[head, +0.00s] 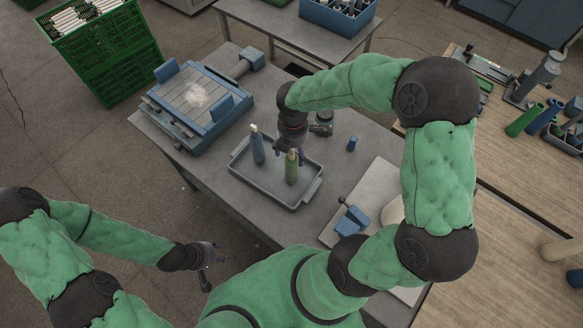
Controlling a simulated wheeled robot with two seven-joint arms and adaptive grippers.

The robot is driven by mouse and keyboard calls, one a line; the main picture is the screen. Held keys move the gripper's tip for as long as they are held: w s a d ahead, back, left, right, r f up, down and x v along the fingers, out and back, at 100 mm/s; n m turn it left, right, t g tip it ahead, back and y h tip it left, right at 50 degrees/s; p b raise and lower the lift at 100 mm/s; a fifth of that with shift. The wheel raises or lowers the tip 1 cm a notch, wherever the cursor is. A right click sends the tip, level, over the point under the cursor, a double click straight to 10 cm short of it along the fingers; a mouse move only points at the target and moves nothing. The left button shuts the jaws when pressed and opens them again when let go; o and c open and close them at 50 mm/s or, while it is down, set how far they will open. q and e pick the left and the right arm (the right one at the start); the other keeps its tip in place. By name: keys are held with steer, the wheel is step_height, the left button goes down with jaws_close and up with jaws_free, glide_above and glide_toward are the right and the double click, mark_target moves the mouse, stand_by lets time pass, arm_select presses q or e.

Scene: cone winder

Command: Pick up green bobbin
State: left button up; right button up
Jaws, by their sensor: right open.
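The green bobbin (291,168) stands upright in a grey tray (247,189) on the grey table. A blue-grey bobbin (257,148) stands to its left in the same tray. My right gripper (289,153) is open and points down right at the top of the green bobbin. Its fingers partly hide the bobbin's top, and I cannot tell whether they touch it. My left gripper (210,264) hangs in front of the table's left edge, empty, its fingertips looking apart.
A blue-framed fixture (198,103) stands on the table's far left. A small blue block (352,143) lies right of the tray. A pale board with a blue clamp (351,220) is at the front right. A wooden bench (500,160) with green and blue cylinders lies right.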

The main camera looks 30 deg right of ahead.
mark_target(291, 168)
step_height(291, 168, down, 4)
steer(key=shift+a+r+b, duration=0.1)
steer(key=shift+a+b, duration=0.05)
steer(key=shift+b, duration=0.2)
steer(key=c, duration=1.2)
steer(key=shift+o, duration=0.2)
steer(key=shift+r, duration=0.2)
